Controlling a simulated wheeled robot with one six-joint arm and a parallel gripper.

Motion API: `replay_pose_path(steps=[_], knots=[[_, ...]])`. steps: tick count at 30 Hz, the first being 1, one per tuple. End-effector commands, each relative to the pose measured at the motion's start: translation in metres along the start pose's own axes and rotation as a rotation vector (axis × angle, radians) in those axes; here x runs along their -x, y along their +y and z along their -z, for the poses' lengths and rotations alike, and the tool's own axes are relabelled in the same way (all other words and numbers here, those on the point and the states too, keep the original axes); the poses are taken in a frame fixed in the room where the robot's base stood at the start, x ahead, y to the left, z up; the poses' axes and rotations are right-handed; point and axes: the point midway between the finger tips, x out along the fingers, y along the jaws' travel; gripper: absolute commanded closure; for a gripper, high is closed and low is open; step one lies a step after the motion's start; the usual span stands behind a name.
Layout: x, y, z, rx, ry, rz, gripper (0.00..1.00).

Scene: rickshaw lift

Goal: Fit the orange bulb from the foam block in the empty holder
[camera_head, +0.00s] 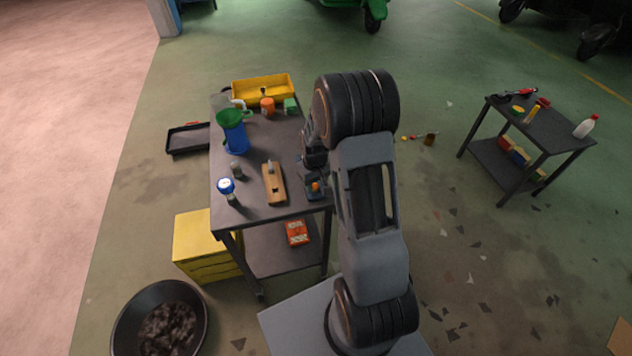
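A small orange thing, apparently the orange bulb (316,187), shows at the table's right edge. It stands in a dark block (314,195), apparently the foam block. A wooden board (277,198) lies left of it on the table. The board carries a pale upright piece (270,167) at its far end and a small dark fitting (276,189), apparently the empty holder, nearer me. My gripper (314,178) points down close to the orange bulb, just behind it in the picture. Its fingers are small and dark, so their opening and any contact are unclear.
On the dark table (255,205) stand a blue jug with a green funnel (233,133), a blue-capped jar (227,188), a small grey jar (236,170), an orange pot (267,107) and a yellow bin (263,92). The tabletop between board and block is clear.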

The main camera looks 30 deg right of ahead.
Motion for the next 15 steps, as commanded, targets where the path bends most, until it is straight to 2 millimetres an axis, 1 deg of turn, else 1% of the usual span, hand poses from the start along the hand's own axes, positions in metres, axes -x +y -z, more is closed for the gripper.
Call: replay_pose_path(steps=[1,9,15], knots=[[0.0001,0.0,0.0,0.0,0.0,0.0,0.6],[0.0002,0.0,0.0,0.0,0.0,0.0,0.85],[0.0006,0.0001,0.0001,0.0,0.0,0.0,0.85]])
